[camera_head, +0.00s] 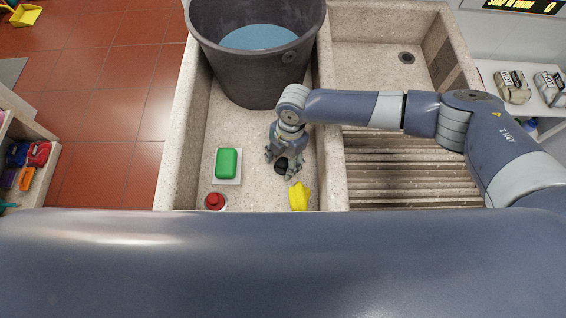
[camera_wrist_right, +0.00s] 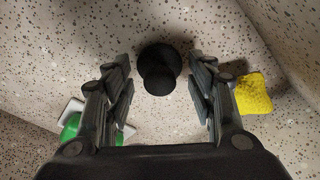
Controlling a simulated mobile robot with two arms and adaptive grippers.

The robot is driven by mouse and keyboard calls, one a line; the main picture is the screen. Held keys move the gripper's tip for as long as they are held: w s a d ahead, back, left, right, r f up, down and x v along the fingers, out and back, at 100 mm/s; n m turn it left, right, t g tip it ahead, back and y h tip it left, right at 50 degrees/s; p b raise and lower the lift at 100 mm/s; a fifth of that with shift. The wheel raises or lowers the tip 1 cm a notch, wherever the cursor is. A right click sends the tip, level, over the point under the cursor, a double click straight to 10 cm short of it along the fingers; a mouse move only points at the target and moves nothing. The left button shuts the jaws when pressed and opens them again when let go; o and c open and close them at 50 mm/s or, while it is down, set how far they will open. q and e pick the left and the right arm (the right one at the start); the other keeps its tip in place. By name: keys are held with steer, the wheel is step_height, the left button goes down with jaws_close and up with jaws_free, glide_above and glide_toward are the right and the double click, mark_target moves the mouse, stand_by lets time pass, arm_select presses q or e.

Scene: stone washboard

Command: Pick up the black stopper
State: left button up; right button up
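The black stopper (camera_head: 282,163) lies on the floor of the left stone basin (camera_head: 232,122). In the right wrist view the stopper (camera_wrist_right: 159,68) shows a wide round base and a smaller round knob. My right gripper (camera_head: 281,166) points down over the stopper. Its fingers stand open on either side of the stopper (camera_wrist_right: 160,84), with visible gaps on both sides. The fingers partly hide the stopper in the head view. My left gripper is not in view.
A green soap bar (camera_head: 228,162) on a white dish, a red-topped object (camera_head: 214,201) and a yellow sponge (camera_head: 299,196) lie near the gripper. A large dark bucket (camera_head: 215,45) stands behind it. The ribbed washboard (camera_head: 410,175) is to the right.

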jaws_close()
steer(key=shift+s, duration=0.1)
